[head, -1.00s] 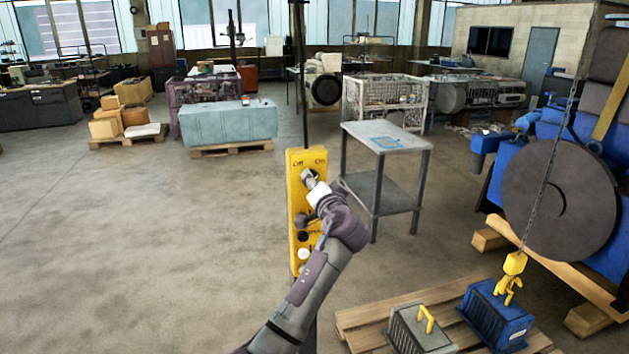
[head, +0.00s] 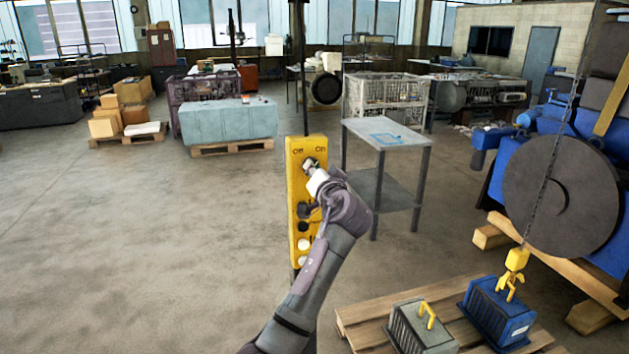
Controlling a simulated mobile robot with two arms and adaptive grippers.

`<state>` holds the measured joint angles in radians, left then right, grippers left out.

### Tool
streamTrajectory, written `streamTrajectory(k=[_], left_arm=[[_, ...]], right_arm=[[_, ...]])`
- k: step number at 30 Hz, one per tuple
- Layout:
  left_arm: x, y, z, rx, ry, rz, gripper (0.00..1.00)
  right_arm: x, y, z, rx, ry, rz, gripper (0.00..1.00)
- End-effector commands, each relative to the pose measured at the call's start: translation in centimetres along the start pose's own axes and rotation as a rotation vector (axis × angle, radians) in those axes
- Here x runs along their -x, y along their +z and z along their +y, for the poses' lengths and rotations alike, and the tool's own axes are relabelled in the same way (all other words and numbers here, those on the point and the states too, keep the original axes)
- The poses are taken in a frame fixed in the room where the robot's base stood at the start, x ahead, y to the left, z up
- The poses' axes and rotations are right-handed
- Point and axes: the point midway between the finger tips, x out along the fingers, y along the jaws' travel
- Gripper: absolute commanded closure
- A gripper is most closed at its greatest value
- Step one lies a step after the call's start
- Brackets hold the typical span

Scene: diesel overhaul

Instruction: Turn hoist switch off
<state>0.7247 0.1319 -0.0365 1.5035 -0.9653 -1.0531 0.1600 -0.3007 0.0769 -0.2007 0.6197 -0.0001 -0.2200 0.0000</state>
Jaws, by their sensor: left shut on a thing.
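The yellow hoist control box (head: 294,180) hangs upright in the middle of the head view. It has "Off" at its upper left and "On" at its upper right. The hoist switch (head: 309,162) is below these words, mostly covered by my gripper. My left gripper (head: 313,171) is shut on the switch; its arm reaches up from the bottom. Which word the switch points to cannot be told. Lower down on the box are a black button and white buttons, partly beside my wrist. My right gripper is not in view.
A grey metal table (head: 385,131) stands behind the box. A yellow hoist hook (head: 516,262) hangs by a chain over a blue crate-like part (head: 497,310) on a wooden pallet (head: 365,318). A blue engine (head: 512,160) stands at the right.

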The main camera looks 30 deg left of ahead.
Motion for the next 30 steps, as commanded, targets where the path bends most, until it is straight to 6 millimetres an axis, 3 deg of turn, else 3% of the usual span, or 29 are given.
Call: streamTrajectory(k=[1, 12, 30], left_arm=[[0.0, 0.7, 0.6, 0.042, 0.0, 0.001, 1.0], [0.1, 0.7, 0.6, 0.384, 0.002, -0.001, 1.0], [0.0, 0.5, 0.3, 0.951, 0.003, -0.003, 1.0]], right_arm=[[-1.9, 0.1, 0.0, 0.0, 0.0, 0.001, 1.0], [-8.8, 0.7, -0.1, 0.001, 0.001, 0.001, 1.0], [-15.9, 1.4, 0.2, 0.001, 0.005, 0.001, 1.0]])
